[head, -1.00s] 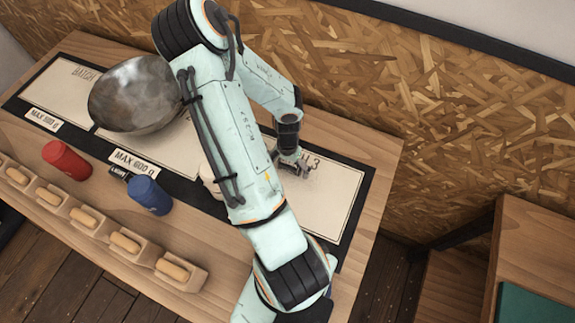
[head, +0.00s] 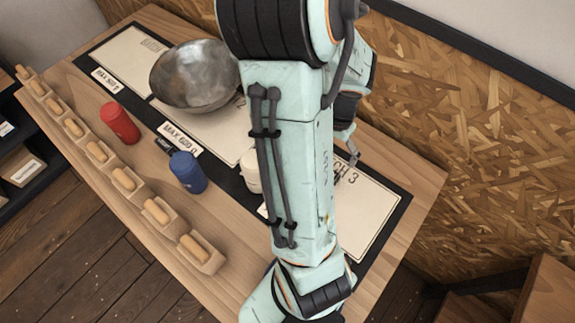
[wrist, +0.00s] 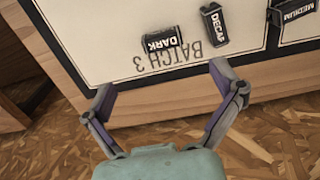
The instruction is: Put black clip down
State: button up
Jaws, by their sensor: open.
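Several black clips with white lettering show in the wrist view. The DARK clip (wrist: 161,42) lies on the pale BATCH 3 sheet, beside its printed title. The DECAF clip (wrist: 214,26) lies to its right, and the MEDIUM clip (wrist: 290,12) is at the right edge of the view. My gripper (wrist: 160,78) is open and empty, its fingers spread apart on the near side of the DARK clip. In the head view my gripper (head: 347,165) is partly hidden behind my arm, over the BATCH 3 sheet (head: 368,222). The clips near it cannot be made out there.
A metal bowl (head: 195,77), a red canister (head: 120,123), a blue canister (head: 187,172) and a partly hidden white canister (head: 251,172) stand on the table (head: 112,198). A chipboard wall (head: 455,130) rises behind.

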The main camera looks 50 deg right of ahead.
jog(key=w+a+r+n+t+y, duration=0.1)
jog(key=w+a+r+n, duration=0.25)
jog(key=a, duration=0.25)
jog(key=w+a+r+n+y, duration=0.1)
jog(key=w+a+r+n, duration=0.1)
jog(key=w+a+n, duration=0.35)
jog(key=s+a+r+n, duration=0.2)
jog(key=a, duration=0.3)
jog(key=s+a+r+n, duration=0.1)
jog(key=a+r+n, duration=0.1)
jog(key=a, duration=0.3)
jog(key=shift+s+a+r+n+g, duration=0.35)
jog(key=shift+a+r+n+g, duration=0.05)
jog(key=shift+n, duration=0.4)
jog(key=s+a+n, duration=0.1)
jog(key=s+a+r+n, duration=0.1)
jog(key=s+a+n+h, duration=0.1)
jog(key=n, duration=0.1)
jog(key=shift+s+a+r, duration=0.15)
jog(key=shift+a+r, duration=0.05)
jog(key=shift+r, duration=0.1)
jog(key=shift+c, duration=1)
jog(key=shift+s+a+r+n, duration=0.1)
jog(key=shift+s+a+n, duration=0.15)
jog(key=shift+s+n, duration=0.2)
jog(key=c, duration=0.5)
